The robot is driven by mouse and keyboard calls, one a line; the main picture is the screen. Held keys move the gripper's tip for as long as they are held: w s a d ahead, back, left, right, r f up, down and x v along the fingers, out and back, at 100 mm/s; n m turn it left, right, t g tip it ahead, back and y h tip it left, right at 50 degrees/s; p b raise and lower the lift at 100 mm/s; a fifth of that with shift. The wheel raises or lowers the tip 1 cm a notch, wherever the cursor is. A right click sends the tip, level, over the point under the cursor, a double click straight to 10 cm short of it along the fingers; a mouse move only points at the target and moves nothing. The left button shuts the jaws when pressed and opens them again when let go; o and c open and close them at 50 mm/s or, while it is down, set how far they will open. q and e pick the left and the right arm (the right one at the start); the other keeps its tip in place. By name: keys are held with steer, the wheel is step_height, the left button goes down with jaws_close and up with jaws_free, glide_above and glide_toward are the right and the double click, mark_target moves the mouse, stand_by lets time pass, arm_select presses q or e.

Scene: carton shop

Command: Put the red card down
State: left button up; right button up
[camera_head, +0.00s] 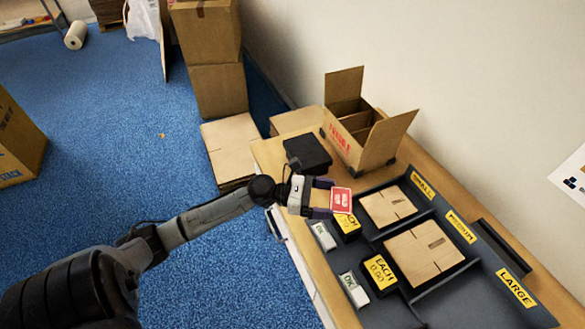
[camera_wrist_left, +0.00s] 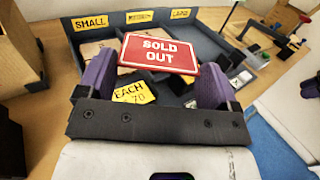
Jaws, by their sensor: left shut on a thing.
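The red card (camera_head: 341,200) has white lettering and reads SOLD OUT in the left wrist view (camera_wrist_left: 160,53). My left gripper (camera_head: 325,198) is shut on it, with its purple fingers at two opposite sides of the card. In the left wrist view the gripper (camera_wrist_left: 156,78) holds the card face up, slightly tilted. The card is over the near edge of the dark tray (camera_head: 497,310), by the small compartment and a yellow price tag (camera_head: 347,222). I cannot tell the height of the gap beneath it. My right gripper is in neither view.
The tray has SMALL, MEDIUM and LARGE labels; flat cartons (camera_head: 424,252) lie in two compartments, and the large one looks empty. Another yellow price tag (camera_head: 380,272) stands at the front. An open carton (camera_head: 360,135) and a black box (camera_head: 307,153) stand behind the gripper.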

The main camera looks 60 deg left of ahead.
arm_select(q)
steer(key=w+a+f+n+t+y+b, duration=0.1)
steer(key=w+a+n+t+y, duration=0.1)
steer(key=a, duration=0.6)
steer(key=w+a+n+t+y+b, duration=0.1)
steer(key=w+a+n+t+y, duration=0.1)
steer(key=a+y, duration=0.5)
steer(key=w+a+n, duration=0.1)
steer(key=a+n, duration=0.1)
steer(key=shift+f+n+t, duration=0.3)
steer(key=shift+f, duration=0.1)
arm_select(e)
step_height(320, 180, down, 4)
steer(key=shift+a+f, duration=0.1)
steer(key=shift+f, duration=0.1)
arm_select(q)
steer(key=shift+f, duration=0.1)
